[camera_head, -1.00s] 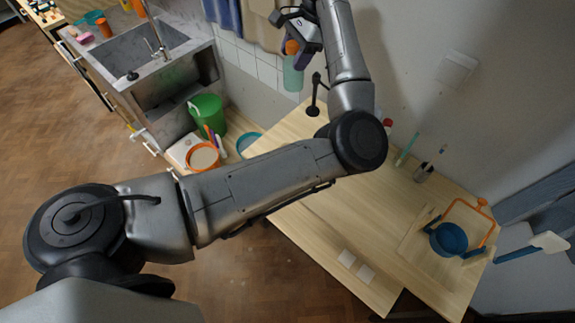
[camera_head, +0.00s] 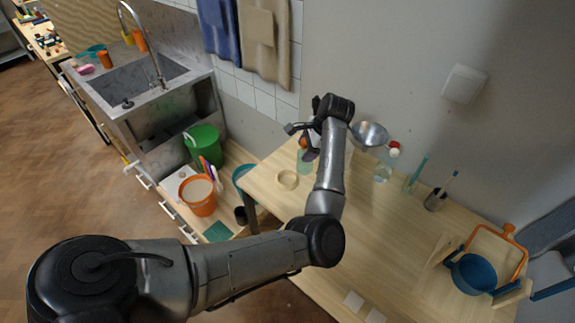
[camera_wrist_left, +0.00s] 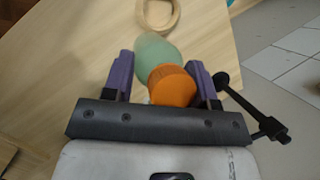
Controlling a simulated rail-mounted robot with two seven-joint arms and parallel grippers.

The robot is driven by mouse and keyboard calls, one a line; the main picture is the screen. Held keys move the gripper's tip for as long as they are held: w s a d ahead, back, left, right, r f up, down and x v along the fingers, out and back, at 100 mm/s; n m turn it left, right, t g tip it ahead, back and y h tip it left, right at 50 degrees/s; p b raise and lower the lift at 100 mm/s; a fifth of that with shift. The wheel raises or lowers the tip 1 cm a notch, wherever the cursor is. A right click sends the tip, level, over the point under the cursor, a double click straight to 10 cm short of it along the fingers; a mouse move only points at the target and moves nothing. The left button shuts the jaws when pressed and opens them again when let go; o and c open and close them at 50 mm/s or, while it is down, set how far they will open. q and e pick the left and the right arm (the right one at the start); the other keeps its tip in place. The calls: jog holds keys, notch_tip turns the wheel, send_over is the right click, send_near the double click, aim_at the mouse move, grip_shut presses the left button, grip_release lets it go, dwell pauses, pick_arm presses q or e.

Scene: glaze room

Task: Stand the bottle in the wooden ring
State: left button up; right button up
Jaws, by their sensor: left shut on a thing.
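The bottle is pale green and see-through with an orange cap; its body (camera_head: 304,167) shows in the head view just right of the wooden ring (camera_head: 288,179). The ring lies flat and empty near the table's left corner. My left gripper (camera_head: 309,150) is shut on the bottle near its cap. In the left wrist view the purple fingers (camera_wrist_left: 162,80) flank the bottle (camera_wrist_left: 158,50), and the ring (camera_wrist_left: 157,15) lies just beyond it, partly cut off by the top edge. Bottle and ring look apart; I cannot tell whether the bottle touches the table. My right gripper is not in view.
A metal bowl (camera_head: 369,134), a clear red-capped bottle (camera_head: 384,168) and a brush cup (camera_head: 436,200) stand along the wall side. A blue pot (camera_head: 473,274) is at the table's far right. The table between is mostly clear. An orange bucket (camera_head: 197,196) stands below left.

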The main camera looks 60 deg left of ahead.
pick_arm(q)
jog(key=s+a+f, duration=0.3)
jog(key=s+f, duration=0.1)
jog(key=f, duration=0.3)
jog(key=shift+s+a+f+p, duration=0.2)
jog(key=shift+s+a+p, duration=0.05)
jog(key=shift+a+p, duration=0.2)
jog(key=shift+d+f, duration=0.1)
jog(key=shift+f, duration=0.15)
jog(key=o, duration=1)
jog(key=shift+o, duration=0.2)
jog(key=shift+r, duration=0.2)
